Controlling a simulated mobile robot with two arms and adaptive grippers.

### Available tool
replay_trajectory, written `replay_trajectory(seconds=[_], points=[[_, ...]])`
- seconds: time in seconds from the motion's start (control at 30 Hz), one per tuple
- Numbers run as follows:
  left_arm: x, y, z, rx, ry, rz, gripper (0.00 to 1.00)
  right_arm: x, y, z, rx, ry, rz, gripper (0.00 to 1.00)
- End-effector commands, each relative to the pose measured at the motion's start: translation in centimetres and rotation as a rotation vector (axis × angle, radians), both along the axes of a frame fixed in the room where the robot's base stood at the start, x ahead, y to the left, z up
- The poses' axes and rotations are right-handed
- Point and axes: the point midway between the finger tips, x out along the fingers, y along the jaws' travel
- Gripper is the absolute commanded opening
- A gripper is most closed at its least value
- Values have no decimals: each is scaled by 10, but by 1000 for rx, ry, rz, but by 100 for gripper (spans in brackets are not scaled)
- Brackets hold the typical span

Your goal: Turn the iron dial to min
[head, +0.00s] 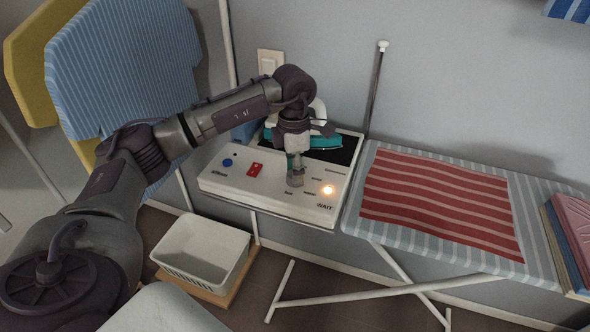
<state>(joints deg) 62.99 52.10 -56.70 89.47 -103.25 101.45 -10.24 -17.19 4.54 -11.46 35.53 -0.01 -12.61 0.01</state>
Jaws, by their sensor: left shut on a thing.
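A white control panel (244,190) stands at the left end of the ironing board. My left gripper (295,178) points down onto it and is shut on the dial, which it mostly hides. Small labels sit around the dial, too small to read, so I cannot tell its setting. A teal and white iron (322,141) rests on the dark plate (345,152) behind the gripper, partly hidden by my arm. My right gripper is out of view.
A red switch (255,170) and a blue knob (228,162) are on the panel's left. A striped red cloth (435,200) lies on the ironing board (535,255), with folded cloths (572,235) at its right end. A white basket (203,250) stands below. Striped cloth (125,65) hangs left.

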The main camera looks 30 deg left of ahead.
Motion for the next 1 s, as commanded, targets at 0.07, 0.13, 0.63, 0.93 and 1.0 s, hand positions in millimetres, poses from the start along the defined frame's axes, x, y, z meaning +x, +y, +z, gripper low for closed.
replay_trajectory(seconds=[0.07,0.13,0.63,0.93,1.0], points=[[1,1,2,0,-6,4,7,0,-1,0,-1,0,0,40],[1,1,2,0,-6,4,7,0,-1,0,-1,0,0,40],[1,0,3,-1,-2,0,67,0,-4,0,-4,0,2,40],[4,2,52,-1,-7,0,67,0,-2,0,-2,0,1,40],[4,3,68,-1,-7,0,67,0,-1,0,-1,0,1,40]])
